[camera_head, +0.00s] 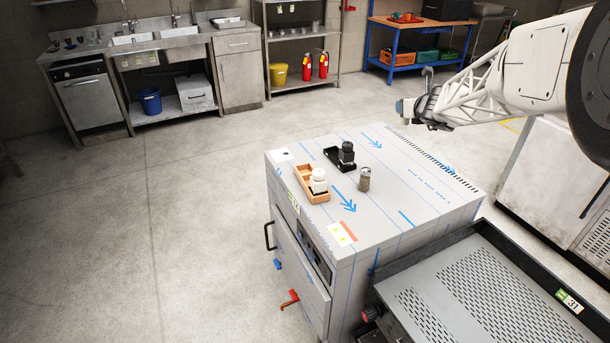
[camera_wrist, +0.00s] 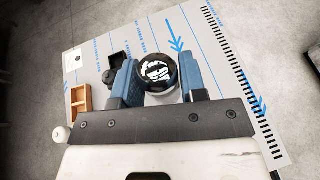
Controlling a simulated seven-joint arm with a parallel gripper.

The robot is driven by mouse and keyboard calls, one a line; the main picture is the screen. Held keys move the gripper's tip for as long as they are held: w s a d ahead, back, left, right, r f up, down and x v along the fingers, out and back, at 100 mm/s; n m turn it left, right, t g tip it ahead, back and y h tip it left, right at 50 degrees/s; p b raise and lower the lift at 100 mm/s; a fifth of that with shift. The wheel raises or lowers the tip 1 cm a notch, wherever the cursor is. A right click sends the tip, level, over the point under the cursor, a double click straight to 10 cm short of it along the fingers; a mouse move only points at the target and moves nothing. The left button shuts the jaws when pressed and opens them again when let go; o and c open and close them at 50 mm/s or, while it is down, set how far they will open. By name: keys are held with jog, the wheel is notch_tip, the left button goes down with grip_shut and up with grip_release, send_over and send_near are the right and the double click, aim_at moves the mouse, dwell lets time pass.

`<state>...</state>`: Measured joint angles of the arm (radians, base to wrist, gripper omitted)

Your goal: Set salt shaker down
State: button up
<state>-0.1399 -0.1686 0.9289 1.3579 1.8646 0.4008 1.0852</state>
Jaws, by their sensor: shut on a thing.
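My gripper (camera_head: 405,108) is at the end of the white arm, high over the back right of the steel-topped counter unit. In the wrist view its two blue fingers (camera_wrist: 157,82) are shut on a round thing with a glossy dark top, taken as the salt shaker (camera_wrist: 157,72). The counter top (camera_head: 400,195) shows below, apart from the gripper. Its blue arrows and lines show around the fingers in the wrist view.
On the counter stand a wooden tray (camera_head: 305,180) with a white shaker (camera_head: 319,181), a black tray (camera_head: 331,156) with a black grinder (camera_head: 347,153), and a metal-capped shaker (camera_head: 364,180). The counter's right side is clear. A grey perforated-top unit (camera_head: 480,290) stands at front right.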

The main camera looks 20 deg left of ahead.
jog(key=s+a+f+n+g+y, duration=0.2)
jog(key=s+a+f+n+g, duration=0.1)
jog(key=a, duration=0.6)
jog(key=s+a+f+n+g+y, duration=0.2)
jog(key=s+a+f+n+g, duration=0.1)
jog(key=a, duration=0.7)
jog(key=s+a+f+n+g+y, duration=0.2)
jog(key=a+n+g, duration=0.4)
jog(key=a, duration=0.4)
jog(key=shift+s+a+f+n+g, duration=0.2)
jog(key=shift+s+f+n+g, duration=0.2)
jog(key=shift+s+f, duration=0.6)
jog(key=shift+s+r, duration=0.25)
jog(key=shift+f, duration=0.1)
jog(key=shift+f, duration=2.4)
jog(key=shift+f, duration=2.45)
jog(key=shift+f, duration=0.15)
